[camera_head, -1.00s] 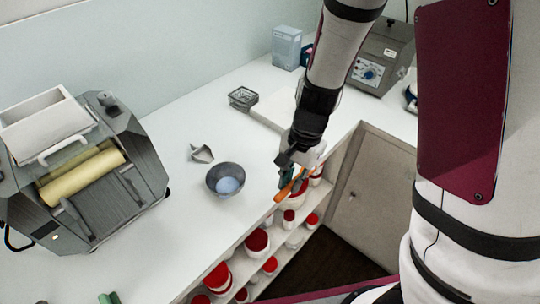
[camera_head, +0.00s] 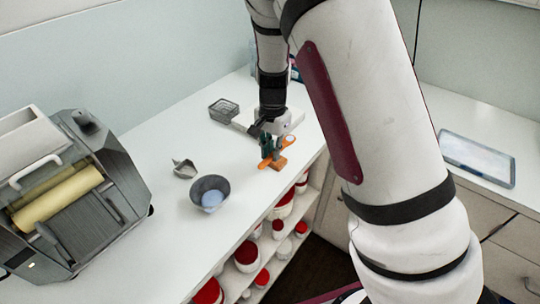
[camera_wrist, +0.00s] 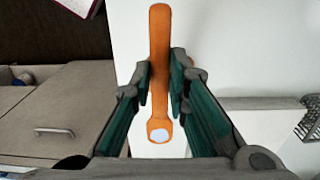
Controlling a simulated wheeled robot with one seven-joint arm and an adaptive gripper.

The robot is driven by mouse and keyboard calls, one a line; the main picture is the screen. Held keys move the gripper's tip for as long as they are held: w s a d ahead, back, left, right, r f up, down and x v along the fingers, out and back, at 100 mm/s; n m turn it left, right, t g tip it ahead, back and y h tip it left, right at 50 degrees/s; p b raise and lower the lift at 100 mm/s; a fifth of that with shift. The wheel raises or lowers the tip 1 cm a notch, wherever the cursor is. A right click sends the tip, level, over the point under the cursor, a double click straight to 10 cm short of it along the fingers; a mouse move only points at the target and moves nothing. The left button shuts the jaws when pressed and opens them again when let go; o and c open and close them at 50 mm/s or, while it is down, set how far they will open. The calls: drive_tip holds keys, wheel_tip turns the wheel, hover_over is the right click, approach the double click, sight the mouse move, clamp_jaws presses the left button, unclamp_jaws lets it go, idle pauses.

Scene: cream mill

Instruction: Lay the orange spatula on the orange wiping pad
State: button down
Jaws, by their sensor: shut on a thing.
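The orange spatula (camera_wrist: 159,25) is in my gripper (camera_wrist: 160,80), shut across its handle in the wrist view; the handle end has a pale round hole. In the head view my gripper (camera_head: 270,149) is low over the white worktop near its front edge, and part of the spatula (camera_head: 267,178) shows beneath it, slanting down left. A small brownish-orange block (camera_head: 279,163), likely the wiping pad, lies on the worktop right by the spatula. I cannot tell whether they touch.
A grey bowl (camera_head: 209,186) with a light blue thing inside and a metal scoop (camera_head: 184,169) stand left of my gripper. A wire basket (camera_head: 223,111) is behind them. A roller mill (camera_head: 75,195) fills the left. Shelves with red-lidded tubs (camera_head: 246,253) lie below the front edge.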

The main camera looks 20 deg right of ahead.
drive_tip(key=shift+w, duration=0.8)
drive_tip(key=shift+f+p, duration=0.35)
drive_tip(key=shift+f, duration=1.45)
drive_tip(key=shift+f, duration=0.1)
drive_tip(key=c, duration=1.6)
unclamp_jaws()
drive_tip(key=shift+o, duration=0.2)
wheel_tip(320, 180, up, 12)
drive_tip(key=b, duration=0.1)
drive_tip(key=s+r+n+t+y, duration=0.2)
drive_tip(key=s+r+n, duration=0.3)
drive_tip(key=s+r, duration=0.85)
drive_tip(key=s+d+r+n+t+h, duration=0.1)
drive_tip(key=s+r+n, duration=0.1)
drive_tip(key=s, duration=0.4)
drive_tip(key=s+d+r+n+t+h, duration=0.1)
drive_tip(key=s+r+n+t, duration=0.1)
drive_tip(key=s, duration=0.5)
drive_tip(key=shift+s+r+n+t, duration=0.3)
drive_tip(key=shift+r+n, duration=0.05)
drive_tip(key=shift+n, duration=0.55)
